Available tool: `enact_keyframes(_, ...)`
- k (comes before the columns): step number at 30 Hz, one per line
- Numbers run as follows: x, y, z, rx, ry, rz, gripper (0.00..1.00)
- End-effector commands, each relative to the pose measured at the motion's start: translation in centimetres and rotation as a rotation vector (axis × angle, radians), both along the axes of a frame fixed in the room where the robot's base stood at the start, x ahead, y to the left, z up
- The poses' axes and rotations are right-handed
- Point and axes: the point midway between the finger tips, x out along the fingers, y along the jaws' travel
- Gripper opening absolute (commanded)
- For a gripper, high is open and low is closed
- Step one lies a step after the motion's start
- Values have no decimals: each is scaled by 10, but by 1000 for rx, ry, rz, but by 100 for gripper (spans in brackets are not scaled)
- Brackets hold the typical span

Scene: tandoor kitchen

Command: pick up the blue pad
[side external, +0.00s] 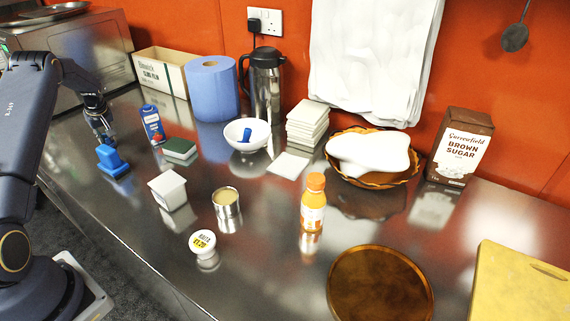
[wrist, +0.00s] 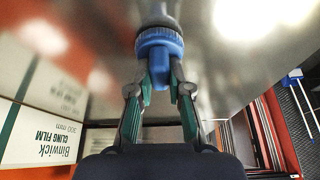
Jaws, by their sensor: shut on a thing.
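The blue pad (side external: 110,160) is at the left of the counter in the side view, a small block with a raised upper part. My gripper (side external: 107,142) comes down on it from above. In the wrist view, my gripper (wrist: 160,88) is shut on a blue block (wrist: 160,66), the pad's upper part, between its two fingertips. A wider blue ridged part (wrist: 159,43) shows beyond the fingertips. I cannot tell whether the pad's underside touches the counter.
The steel counter (side external: 130,215) is shiny. Near the pad are a blue carton (side external: 152,124), a green sponge (side external: 180,149) and a white tub (side external: 168,190). A cling film box (side external: 160,72) and blue paper roll (side external: 212,88) stand behind. The counter's front edge is close.

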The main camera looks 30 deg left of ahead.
Motion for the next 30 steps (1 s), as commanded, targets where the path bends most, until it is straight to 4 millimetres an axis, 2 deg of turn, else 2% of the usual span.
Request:
enact_keyframes(8,0,-1,-1,-3,1,0,0)
enact_keyframes(14,0,0,12,-1,0,1,0)
enact_keyframes(17,0,0,29,1,-1,1,0)
enact_keyframes(20,-9,-11,49,-1,0,0,0)
enact_keyframes(25,-35,-38,93,1,-3,0,0)
enact_keyframes(30,-63,-68,111,0,-1,-2,0)
